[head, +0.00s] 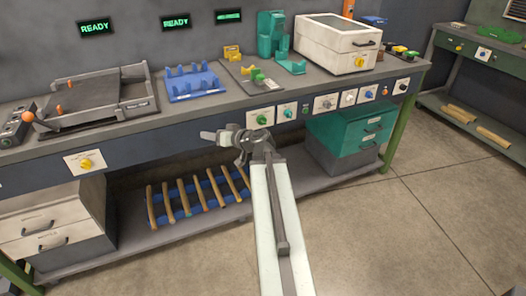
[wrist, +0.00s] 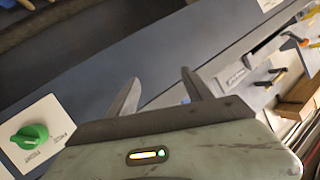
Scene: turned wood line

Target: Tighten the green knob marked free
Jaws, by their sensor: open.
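A green knob (head: 262,119) sits on a white plate on the bench's dark front panel. A teal-green knob (head: 287,113) is on the plate just right of it. The plate lettering is too small to read in the head view. In the wrist view a green knob (wrist: 30,136) on a lettered white plate (wrist: 45,125) is at the far left, outside the jaws; its words are blurred and turned. My gripper (head: 208,135) is in front of the panel, left of the green knobs and apart from them. Its fingers (wrist: 160,88) are open and empty.
More panel controls are a yellow knob (head: 86,164) at left and several dials at right. The bench top holds a blue rack (head: 192,85) and a white lidded box (head: 335,45). Below are wooden spindles (head: 200,195) and a teal drawer unit (head: 345,130). Open floor lies at right.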

